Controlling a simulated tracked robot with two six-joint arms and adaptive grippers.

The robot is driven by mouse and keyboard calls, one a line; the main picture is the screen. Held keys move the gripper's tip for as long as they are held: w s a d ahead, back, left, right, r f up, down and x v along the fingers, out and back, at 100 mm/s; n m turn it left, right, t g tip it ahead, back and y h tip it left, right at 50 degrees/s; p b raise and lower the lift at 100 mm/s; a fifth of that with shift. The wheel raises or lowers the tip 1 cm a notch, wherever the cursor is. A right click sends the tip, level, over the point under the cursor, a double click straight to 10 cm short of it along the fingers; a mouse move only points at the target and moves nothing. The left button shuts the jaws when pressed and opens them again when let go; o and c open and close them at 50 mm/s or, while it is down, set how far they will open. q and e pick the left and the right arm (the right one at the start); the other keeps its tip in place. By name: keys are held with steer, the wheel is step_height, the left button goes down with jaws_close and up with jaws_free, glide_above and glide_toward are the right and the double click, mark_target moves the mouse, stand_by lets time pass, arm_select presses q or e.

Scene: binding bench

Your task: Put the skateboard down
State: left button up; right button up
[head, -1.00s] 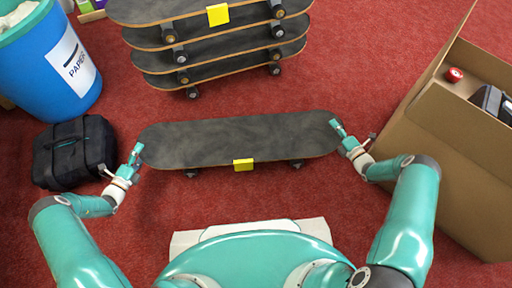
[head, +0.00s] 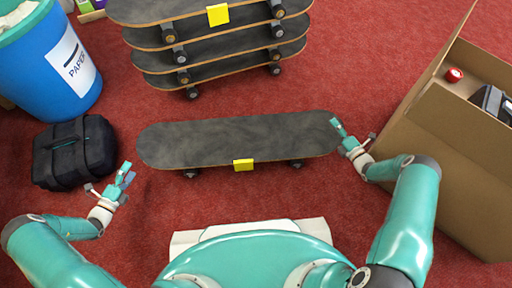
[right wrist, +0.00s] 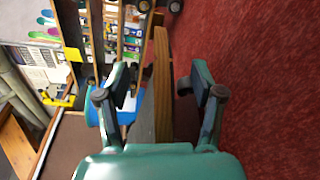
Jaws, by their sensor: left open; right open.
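The skateboard (head: 240,140) has a dark grey deck and a yellow tag (head: 243,165) on its near edge. It stands level on its wheels on the red carpet in the head view. My left gripper (head: 127,175) is open and empty, apart from the board, below and left of its left end. My right gripper (head: 340,130) is at the board's right end. In the right wrist view its open fingers (right wrist: 160,76) stand either side of the board's wooden edge (right wrist: 163,90). I cannot tell whether a finger still touches it.
A stack of several skateboards (head: 220,55) stands behind. A blue paper bin (head: 50,70) and a black bag (head: 75,152) are at left. An open cardboard box (head: 440,150) is close to my right arm. Carpet is clear between board and stack.

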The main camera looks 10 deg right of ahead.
steer(key=shift+o, duration=0.6)
steer(key=shift+r, duration=0.1)
step_height(320, 180, up, 10)
steer(key=shift+f, duration=0.1)
steer(key=shift+d, duration=0.15)
